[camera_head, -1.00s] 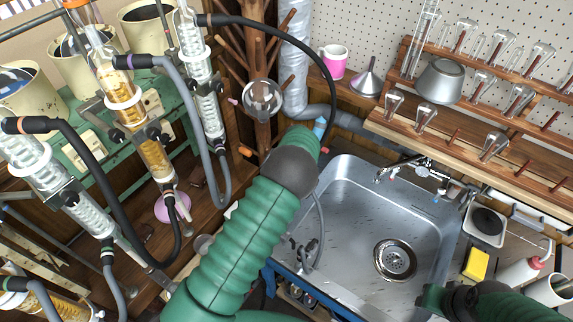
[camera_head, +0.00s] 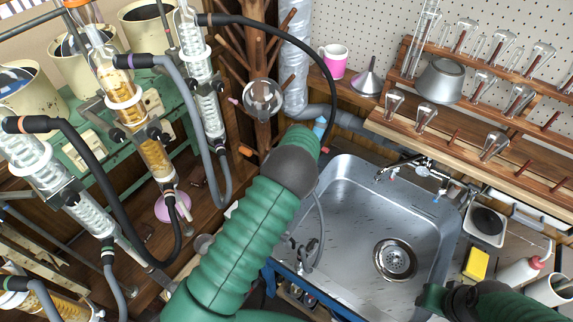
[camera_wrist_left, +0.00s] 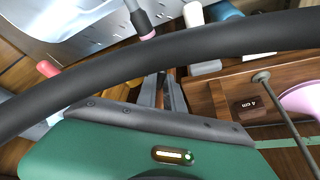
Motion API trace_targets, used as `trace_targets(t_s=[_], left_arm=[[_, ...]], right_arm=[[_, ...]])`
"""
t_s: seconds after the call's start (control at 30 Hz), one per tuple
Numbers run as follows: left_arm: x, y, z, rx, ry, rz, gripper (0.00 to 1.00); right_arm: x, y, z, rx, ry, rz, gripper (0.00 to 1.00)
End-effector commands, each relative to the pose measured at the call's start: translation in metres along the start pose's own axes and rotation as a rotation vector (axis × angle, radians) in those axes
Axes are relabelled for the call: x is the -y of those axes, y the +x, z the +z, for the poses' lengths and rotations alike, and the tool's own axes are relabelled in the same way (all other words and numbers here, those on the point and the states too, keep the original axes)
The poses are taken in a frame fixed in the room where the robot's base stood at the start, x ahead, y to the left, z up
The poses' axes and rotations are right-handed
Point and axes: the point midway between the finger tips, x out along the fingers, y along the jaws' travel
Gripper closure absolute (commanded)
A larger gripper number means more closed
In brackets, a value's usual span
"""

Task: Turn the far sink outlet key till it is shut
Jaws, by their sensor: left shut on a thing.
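My left gripper (camera_wrist_left: 162,92) shows in the left wrist view as two narrow grey fingers beyond the green hand. They are nearly together, shut on the far sink outlet key, which is mostly hidden between them and behind the black hose. In the head view, the fingers are hidden behind my left wrist, beside the left back corner of the steel sink (camera_head: 345,215). A small red tip (camera_head: 326,150) and a blue piece (camera_head: 320,127) show by that wrist. My right gripper (camera_head: 440,298) is low on the right, by the sink's front right; its fingers are not clear.
A black hose (camera_wrist_left: 200,50) crosses the left wrist view in front of the fingers. A faucet (camera_head: 425,172) stands behind the sink. Glass condensers and hoses (camera_head: 150,130) crowd the left. A yellow sponge (camera_head: 476,264) lies right of the sink.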

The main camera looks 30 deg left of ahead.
Motion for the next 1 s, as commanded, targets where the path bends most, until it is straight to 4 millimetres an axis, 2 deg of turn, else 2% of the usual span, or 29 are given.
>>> trace_targets(t_s=[0.63,0.67,0.87,1.0], left_arm=[[-0.0020,-0.0012,-0.0020,-0.005,0.000,0.005,1.00],[-0.0020,-0.0012,-0.0020,-0.006,0.000,0.005,0.84],[-0.0011,-0.0008,-0.0012,-0.003,0.000,0.003,0.58],[-0.0006,-0.0008,-0.0008,-0.003,0.000,0.002,0.57]], right_arm=[[0.0000,-0.0001,0.0000,0.000,0.000,0.000,0.64],[0.0000,-0.0001,0.0000,0.000,0.000,0.000,0.64],[0.0000,-0.0001,0.0000,0.000,0.000,0.000,0.64],[0.0000,0.0000,0.0000,0.000,0.000,0.000,0.64]])
